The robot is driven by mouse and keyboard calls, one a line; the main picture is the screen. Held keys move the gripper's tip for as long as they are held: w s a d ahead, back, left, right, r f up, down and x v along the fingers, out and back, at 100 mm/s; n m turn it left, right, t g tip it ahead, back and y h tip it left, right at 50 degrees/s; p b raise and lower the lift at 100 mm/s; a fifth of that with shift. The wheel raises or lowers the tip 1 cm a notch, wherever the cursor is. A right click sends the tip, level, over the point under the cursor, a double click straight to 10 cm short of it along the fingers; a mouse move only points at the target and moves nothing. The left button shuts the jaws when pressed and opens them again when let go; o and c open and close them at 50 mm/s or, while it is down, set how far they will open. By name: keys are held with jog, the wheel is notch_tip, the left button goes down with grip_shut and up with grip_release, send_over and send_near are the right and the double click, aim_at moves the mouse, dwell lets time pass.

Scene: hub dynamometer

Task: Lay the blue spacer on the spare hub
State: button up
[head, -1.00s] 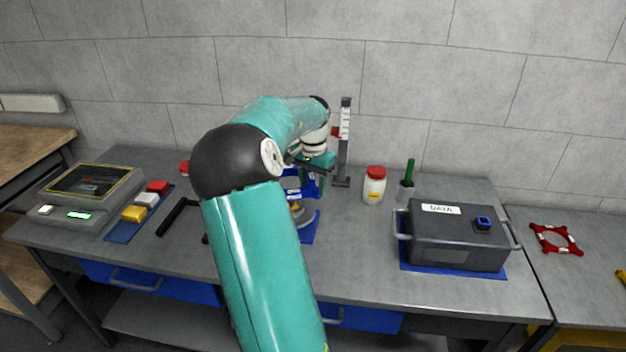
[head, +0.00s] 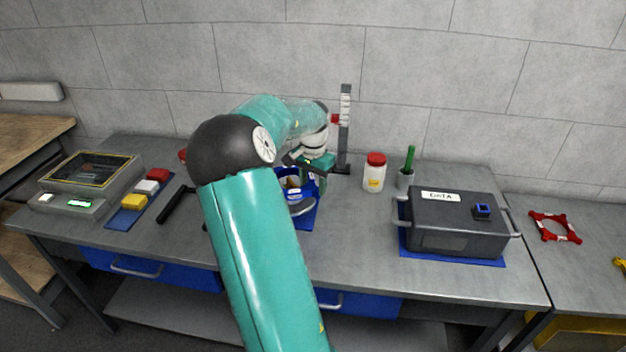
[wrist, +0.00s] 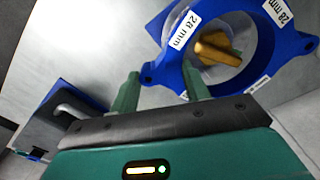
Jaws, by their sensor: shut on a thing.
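The blue spacer (wrist: 282,50) is a ring with lobes and white "28 mm" labels, large at the top of the wrist view. My gripper (wrist: 160,75) is shut on one lobe of it. In the head view my gripper (head: 318,168) is low over the middle of the bench, with the blue spacer (head: 310,188) below it. An orange-yellow part (wrist: 215,45) shows through the ring's opening. A grey round piece, apparently the spare hub (head: 302,208), shows under the spacer on a blue mat; my arm partly hides it. I cannot tell whether spacer and hub touch.
A height gauge (head: 344,130) stands just behind my gripper. A red-lidded jar (head: 375,172), a cup with a green tool (head: 406,178) and a grey DATA case (head: 455,222) are to the right. A red ring (head: 555,227) lies on the right bench.

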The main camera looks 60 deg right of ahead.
jog(key=shift+f, duration=2.15)
jog(key=o, duration=1.4)
jog(key=shift+o, duration=0.2)
jog(key=shift+w, duration=0.1)
jog(key=shift+r, duration=0.1)
jog(key=shift+w+r, duration=0.1)
jog(key=shift+r, duration=0.2)
notch_tip(320, 180, up, 13)
jog(key=shift+s, duration=0.35)
